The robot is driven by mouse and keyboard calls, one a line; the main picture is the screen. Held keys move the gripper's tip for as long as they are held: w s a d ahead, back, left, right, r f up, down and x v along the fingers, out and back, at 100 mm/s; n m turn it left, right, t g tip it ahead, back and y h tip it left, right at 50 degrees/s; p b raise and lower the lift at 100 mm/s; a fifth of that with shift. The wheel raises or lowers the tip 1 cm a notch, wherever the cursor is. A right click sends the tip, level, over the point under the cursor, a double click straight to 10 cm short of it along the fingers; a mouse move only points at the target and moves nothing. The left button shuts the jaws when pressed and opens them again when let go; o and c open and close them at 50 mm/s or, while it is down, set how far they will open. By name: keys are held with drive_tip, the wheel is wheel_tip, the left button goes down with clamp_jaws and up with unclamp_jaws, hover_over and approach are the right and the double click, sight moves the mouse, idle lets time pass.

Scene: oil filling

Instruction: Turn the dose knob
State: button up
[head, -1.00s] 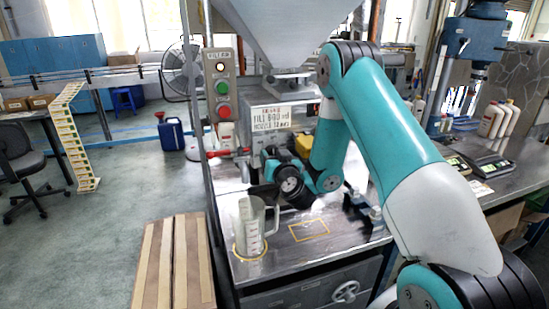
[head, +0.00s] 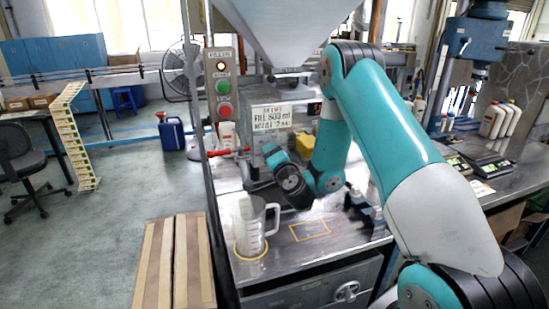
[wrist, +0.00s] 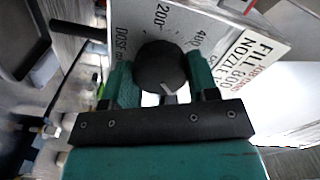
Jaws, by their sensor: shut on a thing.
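The dose knob (wrist: 160,67) is a round black knob with a white pointer line. It sits on a pale dial plate (wrist: 192,28) marked 200 and 400, and its line points down in the wrist view. My gripper (wrist: 160,78) is shut on it, with a green finger on each side. In the head view my gripper (head: 276,157) reaches to the machine front under the sign; the knob and the fingertips are hidden there.
A clear measuring jug (head: 249,226) stands on the steel bench, inside a yellow ring. A sign (head: 271,117) reads fill 800 ml. A red-handled lever (head: 228,152) and a button panel (head: 222,88) are at the left. A yellow outlined square (head: 310,230) is empty.

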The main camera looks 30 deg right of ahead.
drive_tip(key=m, duration=0.5)
idle(0.5)
drive_tip(key=o, duration=0.9)
